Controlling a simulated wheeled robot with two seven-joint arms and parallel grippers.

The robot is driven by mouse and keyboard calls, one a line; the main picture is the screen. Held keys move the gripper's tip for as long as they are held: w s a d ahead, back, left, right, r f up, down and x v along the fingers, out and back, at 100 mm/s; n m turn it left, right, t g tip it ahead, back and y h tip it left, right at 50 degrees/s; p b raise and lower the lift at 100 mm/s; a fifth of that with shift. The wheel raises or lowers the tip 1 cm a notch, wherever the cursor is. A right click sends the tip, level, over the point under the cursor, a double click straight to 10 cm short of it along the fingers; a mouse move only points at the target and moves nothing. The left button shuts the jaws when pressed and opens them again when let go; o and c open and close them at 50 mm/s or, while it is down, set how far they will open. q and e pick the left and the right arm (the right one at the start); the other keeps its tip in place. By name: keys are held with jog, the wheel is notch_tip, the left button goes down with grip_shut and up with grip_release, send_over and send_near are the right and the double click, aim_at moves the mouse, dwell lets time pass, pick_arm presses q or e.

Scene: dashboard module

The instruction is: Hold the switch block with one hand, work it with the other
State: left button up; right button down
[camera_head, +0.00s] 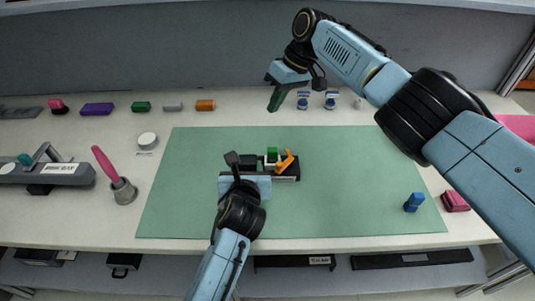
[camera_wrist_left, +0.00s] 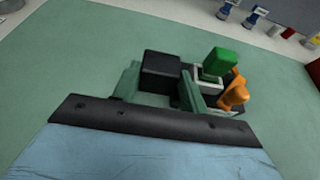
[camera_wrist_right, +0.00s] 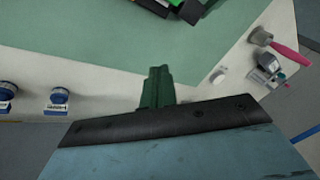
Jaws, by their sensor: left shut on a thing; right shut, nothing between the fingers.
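The switch block (camera_head: 288,176) is a dark block with a green rocker or button and an orange lever, on the green mat (camera_head: 330,215). In the left wrist view its black end (camera_wrist_left: 161,70), green part (camera_wrist_left: 216,62) and orange lever (camera_wrist_left: 233,93) show. My left gripper (camera_wrist_left: 160,88) is shut on the block, with one green finger on each side of its near part. My right gripper (camera_head: 277,100) is shut and empty, above the back edge of the mat and apart from the block. Its green fingers (camera_wrist_right: 157,88) meet in the right wrist view.
Two blue-topped pieces (camera_head: 330,102) stand behind the mat. A blue block (camera_head: 413,201) stands at the mat's right, beside a dark pink block (camera_head: 454,201). A pink-handled tool (camera_head: 110,170) stands in a holder at left. The mat's front is largely clear.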

jog(key=s+a+r+n+h, duration=0.2)
jog(key=s+a+n+h, duration=0.4)
jog(key=s+a+h, duration=0.1)
jog(key=shift+s+a+r, duration=0.35)
jog(key=shift+s+a, duration=0.35)
jog(key=shift+s, duration=0.45)
jog(key=shift+f, duration=0.1)
jog(key=x, duration=1)
jog(key=shift+s+d, duration=0.2)
jog(key=shift+d, duration=0.15)
jog(key=shift+s+d, duration=0.3)
jog(key=shift+d, duration=0.6)
jog(key=shift+s+d, duration=0.3)
jog(key=shift+d, duration=0.55)
